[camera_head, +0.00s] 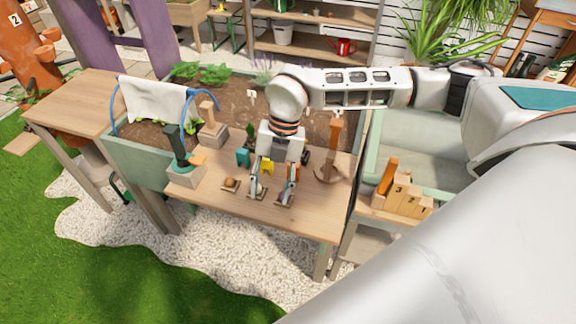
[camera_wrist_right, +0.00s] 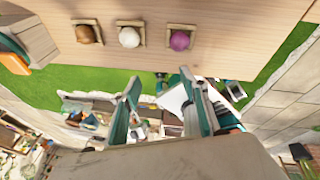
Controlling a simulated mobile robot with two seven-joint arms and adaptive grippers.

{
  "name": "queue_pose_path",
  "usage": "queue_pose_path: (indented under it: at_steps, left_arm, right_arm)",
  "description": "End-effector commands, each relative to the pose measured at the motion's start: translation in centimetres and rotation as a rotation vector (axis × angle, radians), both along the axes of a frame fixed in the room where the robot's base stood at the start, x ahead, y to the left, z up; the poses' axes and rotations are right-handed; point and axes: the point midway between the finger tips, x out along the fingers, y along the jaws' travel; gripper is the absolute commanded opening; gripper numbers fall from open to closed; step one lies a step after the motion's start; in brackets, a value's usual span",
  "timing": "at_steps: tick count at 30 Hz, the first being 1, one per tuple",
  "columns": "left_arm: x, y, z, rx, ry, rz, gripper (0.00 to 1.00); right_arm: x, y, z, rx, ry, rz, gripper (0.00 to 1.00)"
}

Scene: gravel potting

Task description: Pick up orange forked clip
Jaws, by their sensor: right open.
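A small orange piece (camera_head: 198,160) sits against a dark green upright tool (camera_head: 178,143) on a pale block at the table's left end. It may be the orange forked clip, but it is too small to tell a fork. An orange piece also shows at the left edge of the right wrist view (camera_wrist_right: 12,45). My right gripper (camera_head: 272,192) is open, pointing down over the table's middle, to the right of the orange piece and apart from it. Its two fingers (camera_wrist_right: 160,95) are spread with nothing held between them. My left gripper is not in view.
A brown ball (camera_wrist_right: 87,34), a white ball (camera_wrist_right: 129,37) and a purple ball (camera_wrist_right: 180,40) sit in square holders near the table's front edge. An anchor-shaped brown tool (camera_head: 333,150) stands right of my gripper. Numbered wooden steps (camera_head: 402,196) hold an orange slab farther right.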

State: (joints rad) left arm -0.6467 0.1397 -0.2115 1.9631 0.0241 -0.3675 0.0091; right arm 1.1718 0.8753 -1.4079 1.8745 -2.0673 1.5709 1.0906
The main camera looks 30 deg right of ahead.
Motion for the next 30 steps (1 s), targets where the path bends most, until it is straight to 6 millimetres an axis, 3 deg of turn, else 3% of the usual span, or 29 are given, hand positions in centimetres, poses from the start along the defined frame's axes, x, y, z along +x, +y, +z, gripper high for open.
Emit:
queue_pose_path:
  at_steps: [1, 3, 6, 9, 30]
  left_arm:
    - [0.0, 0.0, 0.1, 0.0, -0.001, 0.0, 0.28]
    - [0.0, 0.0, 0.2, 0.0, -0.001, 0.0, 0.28]
    - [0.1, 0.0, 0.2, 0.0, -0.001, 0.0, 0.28]
    - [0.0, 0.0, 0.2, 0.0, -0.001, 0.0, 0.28]
    - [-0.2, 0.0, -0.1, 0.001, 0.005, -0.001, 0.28]
  right_arm:
    - [1.3, -2.8, 0.9, -0.08, -0.025, -0.048, 0.44]
    - [2.5, -6.0, 1.7, -0.173, -0.046, -0.111, 0.44]
    - [3.5, -9.0, 2.6, -0.26, -0.067, -0.178, 0.44]
    - [3.9, -10.5, 2.9, -0.302, -0.077, -0.215, 0.44]
    - [4.3, -10.3, -4.5, -0.309, -0.08, -0.22, 0.44]
